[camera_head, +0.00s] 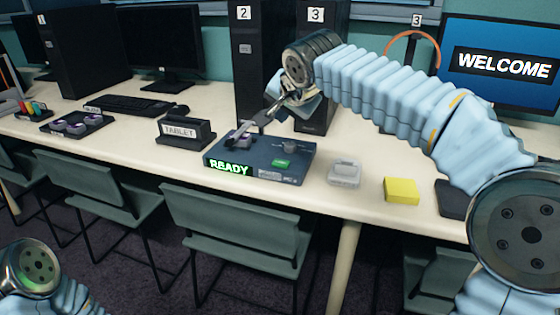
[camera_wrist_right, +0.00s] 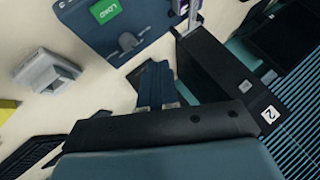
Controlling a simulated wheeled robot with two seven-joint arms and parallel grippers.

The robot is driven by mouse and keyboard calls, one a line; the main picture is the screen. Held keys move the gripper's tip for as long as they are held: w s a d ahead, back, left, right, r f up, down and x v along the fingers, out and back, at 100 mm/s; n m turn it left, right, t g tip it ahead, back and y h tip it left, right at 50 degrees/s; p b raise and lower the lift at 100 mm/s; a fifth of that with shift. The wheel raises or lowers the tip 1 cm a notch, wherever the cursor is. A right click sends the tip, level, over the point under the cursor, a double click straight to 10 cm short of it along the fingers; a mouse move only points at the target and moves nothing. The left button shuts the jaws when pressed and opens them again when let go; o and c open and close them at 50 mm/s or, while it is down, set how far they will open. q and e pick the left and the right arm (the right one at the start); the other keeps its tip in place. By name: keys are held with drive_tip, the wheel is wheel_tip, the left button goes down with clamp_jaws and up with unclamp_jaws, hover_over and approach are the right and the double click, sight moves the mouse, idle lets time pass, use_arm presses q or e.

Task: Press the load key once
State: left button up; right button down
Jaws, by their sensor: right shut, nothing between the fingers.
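The blue device box (camera_head: 225,152) sits on the table with a lit READY display (camera_head: 229,168) on its front. The green load key (camera_head: 282,163) is on its sloped face, to the right of the display. In the right wrist view the key (camera_wrist_right: 105,10) shows its LOAD lettering at the top edge. My right gripper (camera_head: 240,131) is shut and empty over the left back part of the box, left of and behind the key. Its fingers (camera_wrist_right: 155,80) also show in the right wrist view, apart from the key. My left gripper is out of view; only part of my left arm shows.
A grey knob (camera_head: 290,146) and a purple piece (camera_head: 243,141) are on the box. A grey device (camera_head: 344,173) and yellow block (camera_head: 401,190) are to the right. Black computer towers (camera_head: 258,55) stand behind.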

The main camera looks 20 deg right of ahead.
sight(283, 164)
drive_tip(key=shift+f, duration=0.15)
wheel_tip(283, 164, down, 9)
drive_tip(key=b, duration=0.7)
drive_tip(key=shift+r, duration=0.2)
idle(1.5)
drive_tip(key=shift+f+b, duration=0.4)
drive_tip(key=shift+b, duration=0.2)
drive_tip(key=shift+f+b, duration=0.4)
drive_tip(key=shift+r, duration=0.15)
idle(0.6)
drive_tip(key=shift+r+p, duration=0.65)
drive_tip(key=shift+r, duration=0.05)
drive_tip(key=shift+r, duration=0.1)
